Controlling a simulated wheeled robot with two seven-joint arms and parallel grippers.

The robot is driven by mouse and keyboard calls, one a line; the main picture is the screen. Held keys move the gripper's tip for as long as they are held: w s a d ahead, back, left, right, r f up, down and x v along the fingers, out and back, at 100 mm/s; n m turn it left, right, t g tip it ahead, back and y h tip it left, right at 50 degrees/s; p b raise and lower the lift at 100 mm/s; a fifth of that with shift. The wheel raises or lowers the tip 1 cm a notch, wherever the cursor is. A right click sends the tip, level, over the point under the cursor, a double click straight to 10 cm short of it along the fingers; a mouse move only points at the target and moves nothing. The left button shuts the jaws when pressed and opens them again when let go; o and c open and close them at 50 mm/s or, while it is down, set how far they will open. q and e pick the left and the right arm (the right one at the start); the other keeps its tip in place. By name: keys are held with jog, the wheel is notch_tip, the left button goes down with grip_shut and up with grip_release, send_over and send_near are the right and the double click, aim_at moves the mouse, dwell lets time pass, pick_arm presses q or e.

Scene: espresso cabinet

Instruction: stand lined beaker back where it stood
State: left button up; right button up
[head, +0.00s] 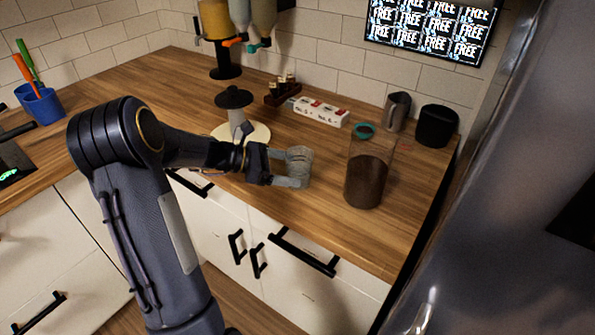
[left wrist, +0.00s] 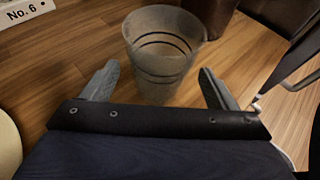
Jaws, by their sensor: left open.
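The lined beaker (head: 299,158) is a clear, greyish cup with dark rings, standing upright on the wooden counter near its front edge. In the left wrist view the beaker (left wrist: 163,50) stands between and slightly beyond the two fingertips. My left gripper (head: 285,168) is open around the beaker's near side, with a finger on either side. In the left wrist view the gripper (left wrist: 160,85) shows gaps between each finger and the beaker. My right gripper is not in view.
A tall dark-filled canister (head: 365,180) stands right of the beaker. Behind are a white numbered block (head: 320,112), a metal pitcher (head: 397,112) and a black cup (head: 437,126). A white round base (head: 255,133) is behind my left wrist. Counter is clear in front of the canister.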

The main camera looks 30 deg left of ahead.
pick_arm(q)
jog(key=v, duration=0.7)
jog(key=shift+s+a+r+b, duration=0.1)
jog(key=shift+s+a+b, duration=0.15)
jog(key=shift+a+b, duration=0.05)
jog(key=shift+s+r, duration=0.2)
jog(key=s+d+r+m+g, duration=0.3)
jog(key=s+d+r+m, duration=0.15)
jog(key=d+m, duration=0.35)
jog(key=s+d+f+m+y, duration=0.2)
jog(key=s+d+m, duration=0.3)
jog(key=s+m, duration=0.3)
jog(key=s+d+f+m+y, duration=0.3)
jog(key=s+d+m, duration=0.3)
jog(key=s+m, duration=0.2)
jog(key=shift+s+d+f+m+y, duration=0.2)
jog(key=shift+s+d+m+y, duration=0.1)
jog(key=shift+s+y, duration=0.4)
